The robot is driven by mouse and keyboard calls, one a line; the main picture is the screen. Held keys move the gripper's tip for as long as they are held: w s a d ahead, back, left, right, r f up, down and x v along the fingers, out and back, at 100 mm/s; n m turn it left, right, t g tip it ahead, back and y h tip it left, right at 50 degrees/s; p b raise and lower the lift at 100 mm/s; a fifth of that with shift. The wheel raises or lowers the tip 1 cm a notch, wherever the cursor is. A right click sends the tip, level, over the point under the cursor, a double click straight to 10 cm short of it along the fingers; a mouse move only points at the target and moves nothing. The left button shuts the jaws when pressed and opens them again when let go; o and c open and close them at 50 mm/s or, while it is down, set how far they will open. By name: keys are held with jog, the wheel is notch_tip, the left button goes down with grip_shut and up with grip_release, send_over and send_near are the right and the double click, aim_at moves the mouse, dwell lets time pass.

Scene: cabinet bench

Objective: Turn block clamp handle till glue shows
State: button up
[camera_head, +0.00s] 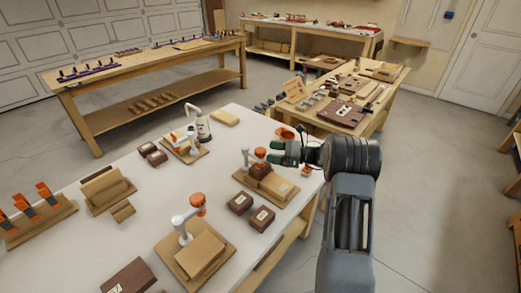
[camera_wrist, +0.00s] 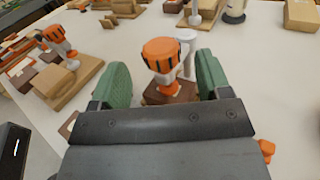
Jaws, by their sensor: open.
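The nearest block clamp has an orange handle (camera_head: 260,153) with dark grip marks, which also shows large in the wrist view (camera_wrist: 162,54). Its white post (camera_head: 245,159) stands beside a dark brown block (camera_head: 260,171) on a light wood base (camera_head: 283,196). The handle's lower end meets the brown block. My gripper (camera_head: 275,151) has green fingers and is open. In the wrist view, my gripper's fingers (camera_wrist: 163,78) stand to the left and right of the handle, with gaps on both sides. I see no glue; the block's joint is largely hidden.
Another orange-handled clamp (camera_head: 197,200) stands on the white bench top (camera_head: 128,222), towards the front. Dark blocks (camera_head: 262,218) lie nearby. A small orange item (camera_head: 306,171) is right of my gripper.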

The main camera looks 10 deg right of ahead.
aim_at(260, 150)
jog(key=shift+x, duration=2.55)
jog(key=shift+c, duration=0.4)
jog(key=c, duration=0.9)
jog(key=shift+o, duration=0.2)
jog(key=shift+m+t, duration=0.3)
jog(key=shift+t, duration=0.1)
